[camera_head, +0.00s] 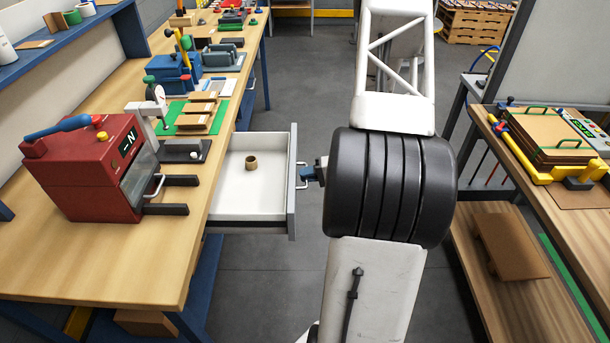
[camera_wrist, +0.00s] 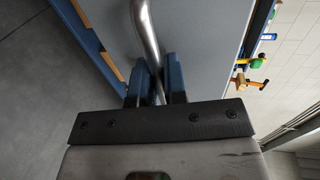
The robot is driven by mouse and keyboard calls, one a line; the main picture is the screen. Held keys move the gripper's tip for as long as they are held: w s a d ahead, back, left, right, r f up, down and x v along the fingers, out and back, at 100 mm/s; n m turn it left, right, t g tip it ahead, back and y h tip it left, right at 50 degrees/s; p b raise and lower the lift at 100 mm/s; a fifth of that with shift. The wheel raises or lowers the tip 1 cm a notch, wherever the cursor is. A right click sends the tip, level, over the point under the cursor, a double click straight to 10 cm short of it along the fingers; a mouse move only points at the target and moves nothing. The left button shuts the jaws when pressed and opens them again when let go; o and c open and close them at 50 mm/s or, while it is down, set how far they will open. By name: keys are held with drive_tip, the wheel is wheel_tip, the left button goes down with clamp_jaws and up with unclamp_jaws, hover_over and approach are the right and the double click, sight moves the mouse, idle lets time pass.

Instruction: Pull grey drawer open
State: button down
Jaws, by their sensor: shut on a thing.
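The grey drawer (camera_head: 292,195) stands pulled well out from under the wooden workbench in the head view. Its white inside shows, with a small brown ring-shaped piece (camera_head: 251,163) in it. My gripper (camera_head: 312,174) is at the drawer's front, with its blue fingers at the metal handle. In the wrist view my gripper (camera_wrist: 157,82) has its two blue fingers on either side of the curved metal handle (camera_wrist: 146,35), shut on it. The grey drawer front (camera_wrist: 205,45) fills the middle of that view. My arm hides part of the floor in the head view.
A red machine (camera_head: 90,170) and a dial gauge stand (camera_head: 160,115) sit on the workbench (camera_head: 90,260) above the drawer. Another bench (camera_head: 540,230) with brown boards stands at right. Grey floor (camera_head: 260,280) lies open between the benches.

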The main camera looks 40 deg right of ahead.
drive_tip(key=c, duration=1.2)
unclamp_jaws()
drive_tip(key=v, duration=0.8)
drive_tip(key=shift+w+a, duration=0.1)
drive_tip(key=w+a+r+n+g, duration=0.1)
drive_tip(key=a+r, duration=0.3)
drive_tip(key=w+a+r+n+g, duration=0.1)
drive_tip(key=w+a+r+g, duration=0.1)
drive_tip(key=a+r, duration=0.2)
drive_tip(key=w+a+r+n+g, duration=0.1)
drive_tip(key=a+r+g, duration=0.1)
drive_tip(key=a+r, duration=0.2)
drive_tip(key=shift+w+r, duration=0.25)
drive_tip(key=shift+r, duration=0.25)
drive_tip(key=s+a+r+n+g+h, duration=0.2)
drive_tip(key=s+a+r+h, duration=0.2)
drive_tip(key=a+r, duration=0.8)
drive_tip(key=s+a+r+n+g+h, duration=0.2)
drive_tip(key=s+a+r+g+h, duration=0.15)
drive_tip(key=a+r, duration=0.8)
drive_tip(key=s+a+r+n+t+h, duration=0.1)
drive_tip(key=s+a+r+t+h, duration=0.15)
drive_tip(key=s+a+r, duration=0.35)
drive_tip(key=s+a+r+n+t+h, duration=0.1)
drive_tip(key=s+a+r+t, duration=0.15)
drive_tip(key=s+a, duration=0.35)
wheel_tip(320, 180, down, 9)
drive_tip(key=d+g, duration=0.2)
drive_tip(key=g, duration=0.1)
drive_tip(key=shift+f, duration=0.25)
